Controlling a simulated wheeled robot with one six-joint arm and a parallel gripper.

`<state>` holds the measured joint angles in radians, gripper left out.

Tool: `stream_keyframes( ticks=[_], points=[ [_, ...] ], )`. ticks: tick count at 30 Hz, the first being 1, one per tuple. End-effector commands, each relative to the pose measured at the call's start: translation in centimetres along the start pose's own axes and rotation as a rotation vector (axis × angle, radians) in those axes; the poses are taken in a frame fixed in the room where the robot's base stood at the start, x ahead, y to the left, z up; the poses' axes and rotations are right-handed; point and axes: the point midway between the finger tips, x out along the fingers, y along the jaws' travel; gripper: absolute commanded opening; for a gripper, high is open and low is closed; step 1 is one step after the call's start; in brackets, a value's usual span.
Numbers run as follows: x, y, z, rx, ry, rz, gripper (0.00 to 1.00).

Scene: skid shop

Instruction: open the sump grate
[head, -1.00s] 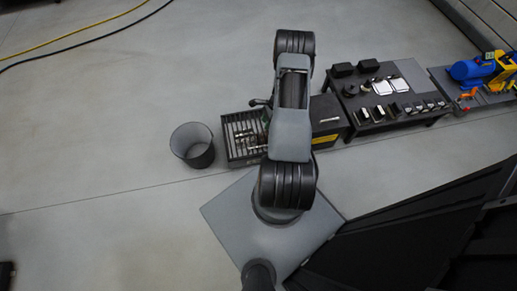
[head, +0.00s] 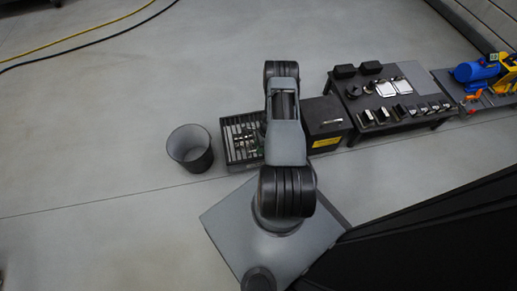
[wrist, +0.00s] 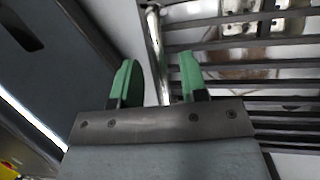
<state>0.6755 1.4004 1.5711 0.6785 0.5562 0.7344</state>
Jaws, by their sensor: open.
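The sump grate (head: 232,141), a dark frame with parallel bars, lies left of my arm in the head view, its right side partly hidden by the arm. In the wrist view its slats (wrist: 215,72) fill the upper right, with pale shapes visible below them. A light metal bar (wrist: 154,40), which looks like a handle, runs along the grate's left edge. My gripper (wrist: 158,80) is open, with green fingertips apart on either side of that bar in the picture. I cannot tell whether the tips are down at the bar's depth. Nothing is held.
A black box (head: 315,112) with a yellow label and top handle stands close right of the grate. A grey bin (head: 190,150) stands to its left. A low table with small parts (head: 408,72) is farther right.

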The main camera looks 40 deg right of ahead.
Motion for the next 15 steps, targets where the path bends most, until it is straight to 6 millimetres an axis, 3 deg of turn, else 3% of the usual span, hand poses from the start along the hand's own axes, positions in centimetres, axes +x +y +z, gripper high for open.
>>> stream_keyframes(
  ticks=[12, 15],
  points=[
    [0.66, 0.04, 0.00, 0.000, 0.000, 0.001, 0.40],
    [0.65, 0.04, 0.00, 0.000, 0.000, 0.001, 0.32]
  ],
)
